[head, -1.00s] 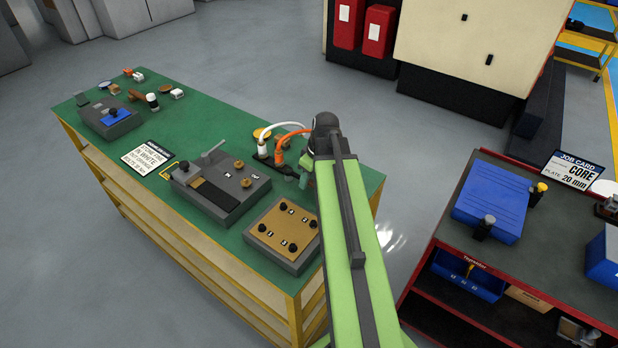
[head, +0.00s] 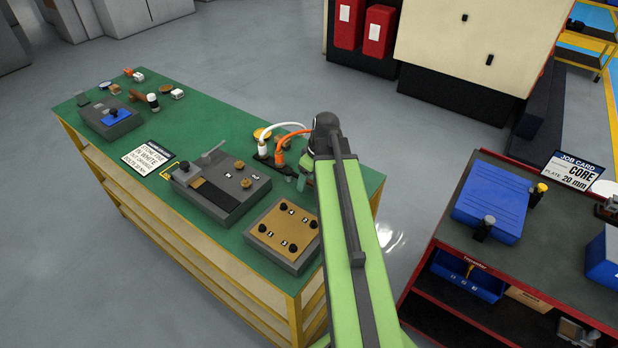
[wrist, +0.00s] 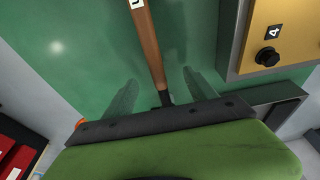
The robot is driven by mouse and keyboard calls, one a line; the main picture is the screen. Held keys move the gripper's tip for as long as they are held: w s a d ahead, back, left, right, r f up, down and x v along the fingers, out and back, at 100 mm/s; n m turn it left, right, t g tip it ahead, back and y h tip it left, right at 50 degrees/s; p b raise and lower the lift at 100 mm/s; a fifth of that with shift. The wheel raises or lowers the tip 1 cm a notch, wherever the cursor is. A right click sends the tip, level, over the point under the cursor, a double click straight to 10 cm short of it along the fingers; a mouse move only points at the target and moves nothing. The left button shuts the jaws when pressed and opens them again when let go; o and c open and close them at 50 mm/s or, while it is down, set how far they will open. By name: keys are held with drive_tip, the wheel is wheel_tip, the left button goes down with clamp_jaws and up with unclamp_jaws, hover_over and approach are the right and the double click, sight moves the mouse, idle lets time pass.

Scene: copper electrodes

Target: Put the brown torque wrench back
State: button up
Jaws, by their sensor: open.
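The brown torque wrench (wrist: 148,45) shows in the wrist view as a long brown handle with a dark shaft at its lower end. A white label with a dark letter, partly cut off, sits at its top. My gripper (wrist: 160,76) is open, with one finger on each side of the wrench's lower end. I cannot tell whether either finger touches it. The far end of the wrench is out of the frame. In the head view my gripper (head: 301,181) is mostly hidden by my arm, over the bench's right end, and I cannot make out the wrench.
The green bench (head: 225,115) carries a grey fixture (head: 225,188), a tan-topped box with black knobs (head: 283,232), and white and orange cables (head: 283,147) close to my gripper. A red cart (head: 455,240) with a blue block (head: 490,203) stands at right.

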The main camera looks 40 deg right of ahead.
drive_tip(key=shift+p+v, duration=2.65)
drive_tip(key=shift+v, duration=0.25)
drive_tip(key=shift+r, duration=0.1)
drive_tip(key=p+v, duration=1.7)
drive_tip(key=shift+a+r, duration=0.1)
drive_tip(key=shift+s, duration=0.1)
